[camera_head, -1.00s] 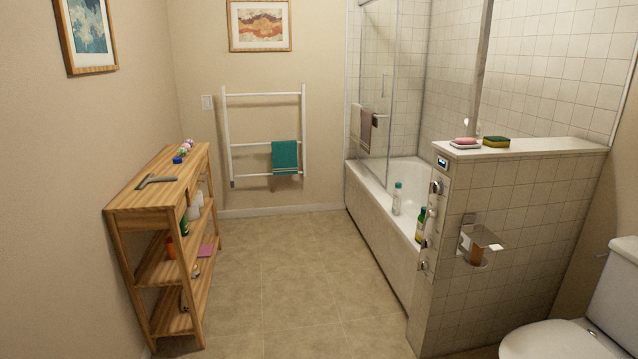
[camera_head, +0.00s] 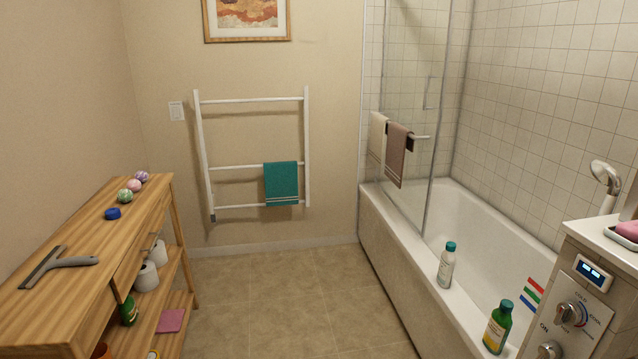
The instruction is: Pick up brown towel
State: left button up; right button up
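A brownish-mauve towel (camera_head: 398,155) hangs over a bar on the glass shower screen (camera_head: 415,110) above the far part of the bathtub. A cream towel (camera_head: 377,138) hangs just left of it. A teal towel (camera_head: 281,184) hangs on the white wall rack (camera_head: 251,165). Neither of my grippers shows in the head view.
A wooden shelf (camera_head: 95,235) with a squeegee (camera_head: 58,264) stands along the left wall. The white bathtub (camera_head: 385,235) runs along the right, with bottles (camera_head: 446,265) on its rim. A control panel (camera_head: 575,305) is at front right. The tiled floor (camera_head: 285,300) between is clear.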

aim_at(400, 138)
jog(key=i+z, duration=0.1)
jog(key=i, duration=0.6)
jog(key=i+j, duration=0.15)
jog(key=i, duration=0.55)
jog(key=i+j+z, duration=0.15)
jog(key=i, duration=0.55)
